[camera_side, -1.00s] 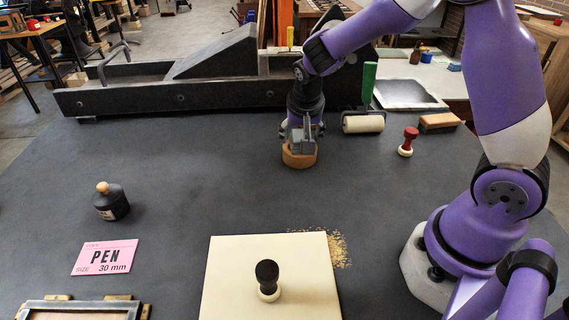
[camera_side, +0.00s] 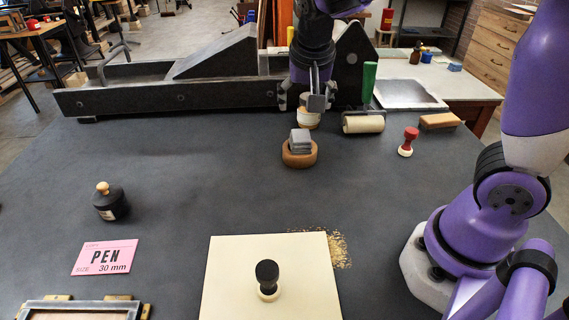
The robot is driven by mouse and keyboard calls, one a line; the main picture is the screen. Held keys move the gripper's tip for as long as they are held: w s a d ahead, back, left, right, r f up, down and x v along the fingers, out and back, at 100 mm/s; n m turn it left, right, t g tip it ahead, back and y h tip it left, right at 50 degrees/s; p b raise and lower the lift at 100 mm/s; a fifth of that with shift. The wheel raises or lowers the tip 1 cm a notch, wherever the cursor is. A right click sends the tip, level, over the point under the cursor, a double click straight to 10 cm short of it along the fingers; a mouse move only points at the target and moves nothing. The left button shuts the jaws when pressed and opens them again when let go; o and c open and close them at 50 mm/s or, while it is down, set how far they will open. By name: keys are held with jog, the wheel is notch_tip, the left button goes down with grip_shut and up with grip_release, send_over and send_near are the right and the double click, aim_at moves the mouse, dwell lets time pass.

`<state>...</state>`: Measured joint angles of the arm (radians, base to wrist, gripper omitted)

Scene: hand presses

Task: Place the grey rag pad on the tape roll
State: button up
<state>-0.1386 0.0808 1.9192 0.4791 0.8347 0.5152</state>
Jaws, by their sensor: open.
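The grey rag pad (camera_side: 300,138) sits on top of the brown tape roll (camera_side: 299,158), which lies flat on the dark table. The pad looks stacked in layers and rests on the roll's upper face. My gripper (camera_side: 307,100) is open above and behind the pad, clear of it. The fingers are spread and nothing is seen between them that they grip.
A white and tan round object (camera_side: 308,120) stands behind the roll, partly hidden by my gripper. A black press (camera_side: 180,90) fills the back.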

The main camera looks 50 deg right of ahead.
jog(key=s+a+r+n+t+y, duration=0.2)
jog(key=s+a+n+y, duration=0.1)
jog(key=s+n, duration=0.6)
jog(key=s+a, duration=0.1)
jog(key=s, duration=0.2)
jog(key=shift+s+r, duration=0.2)
jog(key=shift+s, duration=0.15)
